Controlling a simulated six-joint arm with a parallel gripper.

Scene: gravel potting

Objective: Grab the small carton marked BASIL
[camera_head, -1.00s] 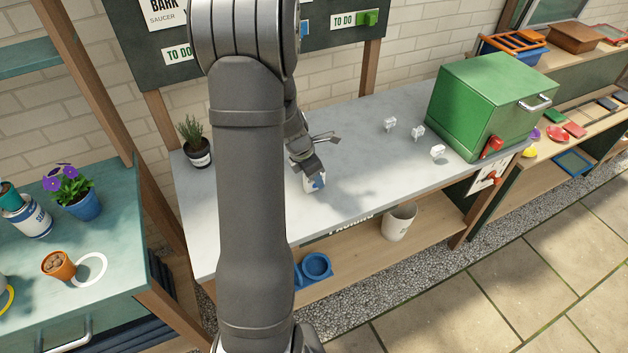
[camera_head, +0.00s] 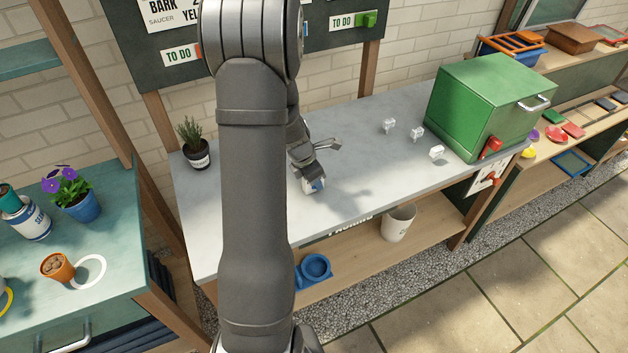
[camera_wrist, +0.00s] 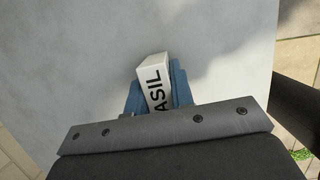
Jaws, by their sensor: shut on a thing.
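The carton (camera_head: 315,187) shows there only as a small white and blue patch below the gripper. Whether its base touches the worktop I cannot tell.
Several small white holders (camera_head: 417,134) stand on the worktop (camera_head: 355,165) before a green box (camera_head: 490,105). A potted herb (camera_head: 196,143) stands at its left end. A white pot (camera_head: 399,222) and a blue saucer (camera_head: 316,267) are on the lower shelf. The middle worktop is clear.

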